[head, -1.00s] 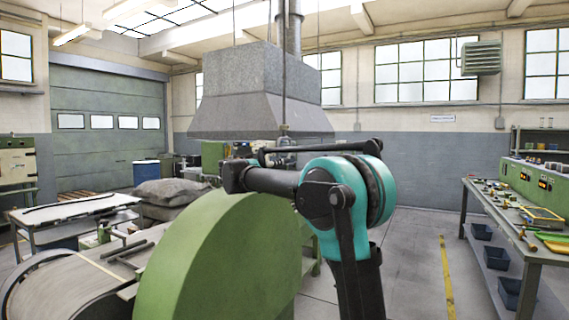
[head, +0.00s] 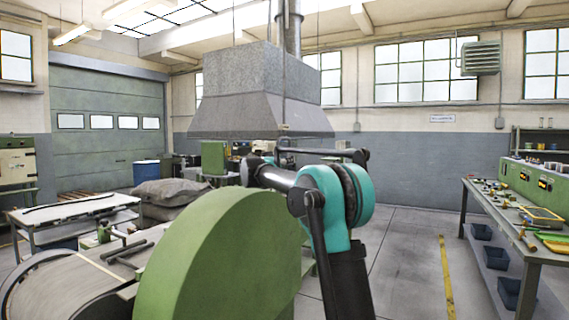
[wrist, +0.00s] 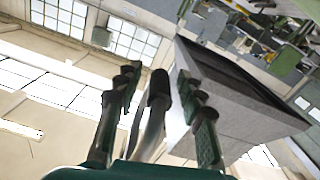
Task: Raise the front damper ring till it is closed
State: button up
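My gripper (wrist: 157,84) shows in the wrist view with its two dark, jointed fingers apart. A dark rounded grip with pale grey curved bands (wrist: 159,88) shows between them, with gaps on both sides. It may be part of the damper ring, but I cannot tell. In the head view my gripper is small and partly hidden by my arm, in front of the grey hood (head: 262,117). A thin rod (head: 284,70) hangs down the hood's front. I cannot make out a ring at its end.
A large green rounded machine housing (head: 215,265) stands close in front, below my arm. A workbench (head: 540,255) with tools is at the right and a table (head: 75,210) at the left. Grey sacks (head: 170,192) lie behind. The floor between machine and workbench is clear.

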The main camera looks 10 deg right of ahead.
aim_at(284, 131)
grip_shut()
notch_tip(284, 131, up, 12)
jog(key=shift+r, duration=0.25)
dwell(0.4)
jog(key=shift+o, duration=0.7)
grip_release()
jog(key=v, duration=1.2)
